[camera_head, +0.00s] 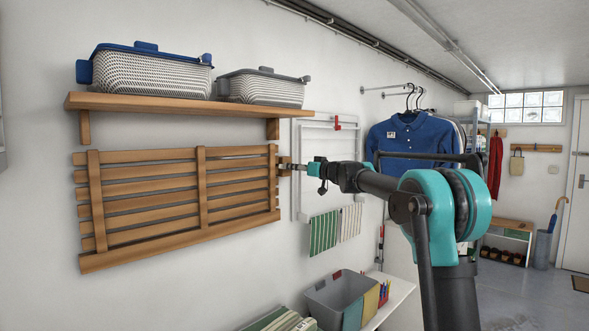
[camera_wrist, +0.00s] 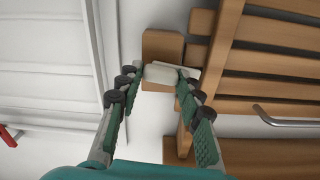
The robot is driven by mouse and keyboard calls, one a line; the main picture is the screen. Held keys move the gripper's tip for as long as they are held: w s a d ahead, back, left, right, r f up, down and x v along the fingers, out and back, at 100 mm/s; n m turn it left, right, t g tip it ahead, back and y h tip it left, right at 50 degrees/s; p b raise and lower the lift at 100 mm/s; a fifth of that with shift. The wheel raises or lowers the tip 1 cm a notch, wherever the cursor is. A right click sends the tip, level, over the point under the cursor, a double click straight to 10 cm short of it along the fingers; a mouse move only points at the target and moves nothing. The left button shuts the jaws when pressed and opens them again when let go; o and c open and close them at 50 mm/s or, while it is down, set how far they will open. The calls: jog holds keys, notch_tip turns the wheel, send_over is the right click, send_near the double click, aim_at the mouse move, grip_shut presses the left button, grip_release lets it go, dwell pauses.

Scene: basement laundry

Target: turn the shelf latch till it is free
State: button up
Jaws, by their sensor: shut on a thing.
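The slatted wooden shelf (camera_head: 150,190) is folded flat against the left wall. At its right edge is a small wooden block (camera_head: 284,160), which also shows in the wrist view (camera_wrist: 160,45). In the wrist view, a pale latch bar (camera_wrist: 172,73) lies across the front of this block, slightly tilted, its right end towards the shelf frame (camera_wrist: 225,40). My gripper (camera_head: 296,167) is at the block, with the latch bar between its fingertips in the wrist view (camera_wrist: 163,73). It is shut on the bar. In the head view the latch is mostly hidden by my fingers.
A fixed shelf (camera_head: 180,104) with two baskets is above. A white wall rack (camera_head: 297,150) with a red catch (camera_head: 337,122) is close to the right of my gripper. A grey metal handle (camera_wrist: 285,120) shows in the wrist view. A grey bin (camera_head: 335,300) stands below.

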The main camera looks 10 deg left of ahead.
jog(key=shift+w+d+f+m, duration=0.1)
jog(key=shift+m, duration=3.95)
jog(key=shift+w+d+f+m, duration=0.1)
jog(key=shift+m, duration=3.95)
jog(key=o, duration=1.2)
jog(key=shift+c, duration=0.2)
jog(key=shift+s, duration=0.1)
jog(key=v, duration=1.1)
jog(key=shift+s+d, duration=0.3)
jog(key=shift+f, duration=0.1)
